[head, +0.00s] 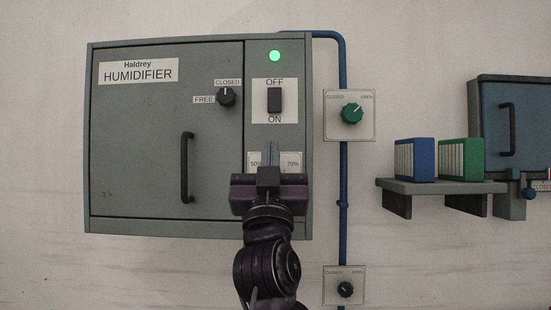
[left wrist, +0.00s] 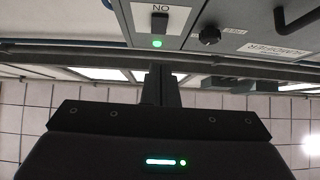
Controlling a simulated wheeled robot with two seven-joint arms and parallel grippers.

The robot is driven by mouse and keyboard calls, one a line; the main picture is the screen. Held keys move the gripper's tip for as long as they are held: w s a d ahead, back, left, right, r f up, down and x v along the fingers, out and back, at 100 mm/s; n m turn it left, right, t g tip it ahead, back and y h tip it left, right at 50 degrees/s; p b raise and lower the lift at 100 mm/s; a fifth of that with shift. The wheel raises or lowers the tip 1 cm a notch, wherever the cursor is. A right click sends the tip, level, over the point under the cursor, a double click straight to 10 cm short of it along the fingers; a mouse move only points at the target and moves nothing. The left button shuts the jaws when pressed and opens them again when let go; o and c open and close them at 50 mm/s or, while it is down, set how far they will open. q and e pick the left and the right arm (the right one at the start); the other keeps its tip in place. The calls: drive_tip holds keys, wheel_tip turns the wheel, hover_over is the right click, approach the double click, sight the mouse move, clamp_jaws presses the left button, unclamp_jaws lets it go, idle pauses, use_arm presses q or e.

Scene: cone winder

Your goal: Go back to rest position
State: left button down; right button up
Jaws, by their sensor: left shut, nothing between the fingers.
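My left gripper (head: 269,155) is in front of the lower right panel of the grey humidifier cabinet (head: 140,130). Its fingers are together with nothing between them, pointing up; the shut fingers also show in the left wrist view (left wrist: 160,84). The gripper covers most of a small dial plate (head: 290,160) marked 50% and 70%, so its dial is hidden. Above it are a black OFF/ON rocker switch (head: 274,100) and a lit green lamp (head: 275,56). I cannot tell whether the fingers touch the panel. My right gripper is not in view.
The cabinet door has a black handle (head: 187,167) and a CLOSED/FREE knob (head: 226,97). A blue pipe (head: 343,170) runs beside it with a green valve knob (head: 351,113) and a lower black knob (head: 345,289). A shelf (head: 440,186) holds blue and green boxes.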

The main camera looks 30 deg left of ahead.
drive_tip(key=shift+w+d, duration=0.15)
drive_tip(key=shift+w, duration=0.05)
